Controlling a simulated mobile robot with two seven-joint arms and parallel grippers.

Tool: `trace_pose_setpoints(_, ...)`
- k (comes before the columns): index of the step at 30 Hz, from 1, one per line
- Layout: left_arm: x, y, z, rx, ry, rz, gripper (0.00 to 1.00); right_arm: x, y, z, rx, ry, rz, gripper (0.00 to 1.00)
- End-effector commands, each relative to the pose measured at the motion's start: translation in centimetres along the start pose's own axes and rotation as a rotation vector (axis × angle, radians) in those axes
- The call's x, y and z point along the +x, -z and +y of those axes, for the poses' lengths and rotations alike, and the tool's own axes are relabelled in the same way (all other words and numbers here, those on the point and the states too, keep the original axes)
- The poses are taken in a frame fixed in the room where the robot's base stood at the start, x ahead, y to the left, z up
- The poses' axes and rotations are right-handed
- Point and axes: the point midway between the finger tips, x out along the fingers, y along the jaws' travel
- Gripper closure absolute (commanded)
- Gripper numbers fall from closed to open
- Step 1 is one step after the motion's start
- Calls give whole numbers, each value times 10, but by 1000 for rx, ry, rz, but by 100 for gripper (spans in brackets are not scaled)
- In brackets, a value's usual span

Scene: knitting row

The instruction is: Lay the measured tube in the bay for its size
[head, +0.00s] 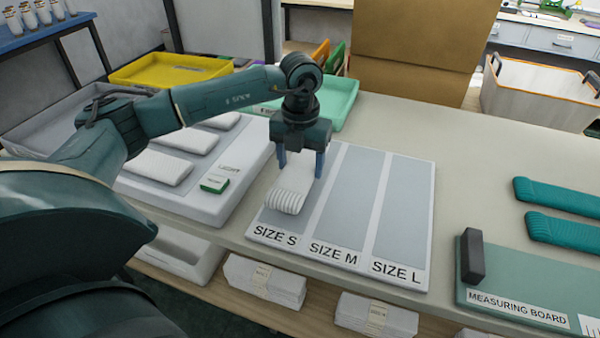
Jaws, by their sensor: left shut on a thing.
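A white ribbed tube (288,199) is at the front of the SIZE S bay (262,218) on the sorting board, its rolled near end facing me. My left gripper (301,166) points down over the tube's far part, its two blue fingers on either side, shut on it. Whether the tube touches the bay floor all along is hard to tell. The SIZE M bay (342,210) and the SIZE L bay (402,220) are empty. My right gripper is not in view.
A white tray (205,208) with several flat white pieces and a green-edged card stands left of the bays. The measuring board (520,285) with a dark block (471,256) and two teal tubes (562,231) are at right. Yellow (170,68) and green (345,95) trays stand behind.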

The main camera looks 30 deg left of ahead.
Motion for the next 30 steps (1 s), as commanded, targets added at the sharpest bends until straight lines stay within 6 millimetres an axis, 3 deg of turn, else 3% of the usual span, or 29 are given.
trace_pose_setpoints(7, 32, 1, 0, 1, -2, 3, 59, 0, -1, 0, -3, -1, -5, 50)
trace_pose_setpoints(19, 40, 0, 0, 1, 0, 1, 59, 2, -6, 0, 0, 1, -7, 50)
trace_pose_setpoints(20, 39, 0, 0, 1, 0, 1, 35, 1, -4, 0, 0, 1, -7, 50)
trace_pose_setpoints(27, 38, 0, 0, 1, 0, 1, 16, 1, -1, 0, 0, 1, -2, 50)
trace_pose_setpoints(30, 38, 0, 0, 1, 0, 1, 16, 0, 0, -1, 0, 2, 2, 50)
